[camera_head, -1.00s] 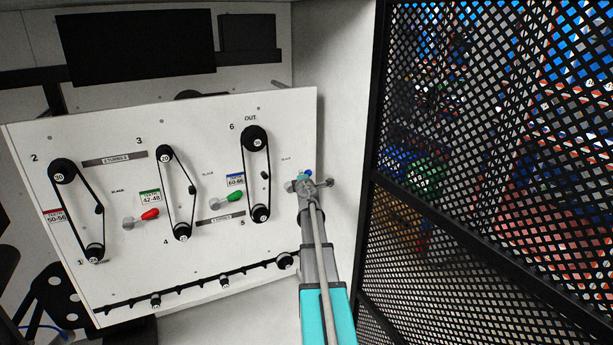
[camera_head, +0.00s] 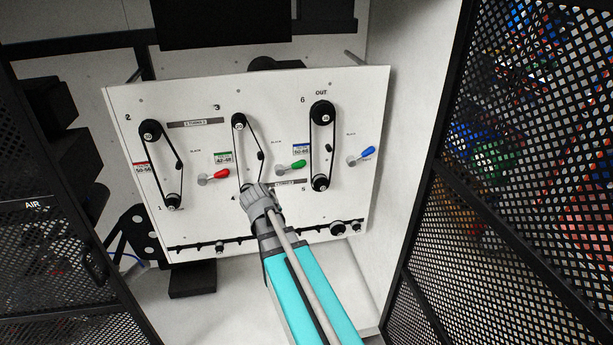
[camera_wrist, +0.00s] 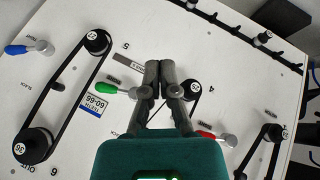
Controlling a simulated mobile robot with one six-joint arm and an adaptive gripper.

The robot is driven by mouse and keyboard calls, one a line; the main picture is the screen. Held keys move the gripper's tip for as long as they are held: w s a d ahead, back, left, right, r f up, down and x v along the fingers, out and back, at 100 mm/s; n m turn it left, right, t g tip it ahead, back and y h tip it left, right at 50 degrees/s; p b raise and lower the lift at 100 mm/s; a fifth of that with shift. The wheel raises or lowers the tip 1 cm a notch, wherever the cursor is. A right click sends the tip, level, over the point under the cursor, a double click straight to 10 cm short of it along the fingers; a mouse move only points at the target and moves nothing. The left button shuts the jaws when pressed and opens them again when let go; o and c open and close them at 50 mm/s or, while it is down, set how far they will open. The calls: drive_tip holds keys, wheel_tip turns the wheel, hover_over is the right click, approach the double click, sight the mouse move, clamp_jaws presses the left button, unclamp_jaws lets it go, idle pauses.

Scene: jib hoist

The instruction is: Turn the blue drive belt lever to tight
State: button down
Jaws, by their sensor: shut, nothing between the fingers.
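The blue lever (camera_head: 367,152) is on the right side of the white panel (camera_head: 345,225), right of the belt loop under "OUT", with its handle pointing up and to the right. In the wrist view the blue lever (camera_wrist: 17,49) is at the far left, its handle pointing left from a grey pivot. My gripper (camera_head: 247,191) is in front of the lower middle of the panel, well left of the blue lever. In the wrist view my gripper (camera_wrist: 159,66) has its fingertips together with nothing between them, beside the green lever.
A green lever (camera_head: 298,164) and a red lever (camera_head: 221,173) are on the same panel, with several black belts on pulleys. A mesh guard (camera_head: 510,200) stands at the right, and another mesh panel (camera_head: 60,250) at the left.

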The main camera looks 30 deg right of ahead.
drive_tip(key=s+a+g+y+p, duration=0.1)
drive_tip(key=s+a+g+y, duration=0.1)
drive_tip(key=s+a, duration=0.4)
drive_tip(key=s+a+n+g+y+p, duration=0.1)
drive_tip(key=s+a+y, duration=0.3)
drive_tip(key=a, duration=1)
drive_tip(key=shift+s+a+f+g+p, duration=0.15)
drive_tip(key=shift+s+g+p, duration=0.2)
drive_tip(key=shift+s+g, duration=0.6)
drive_tip(key=shift+s+t, duration=0.15)
drive_tip(key=shift+t, duration=0.1)
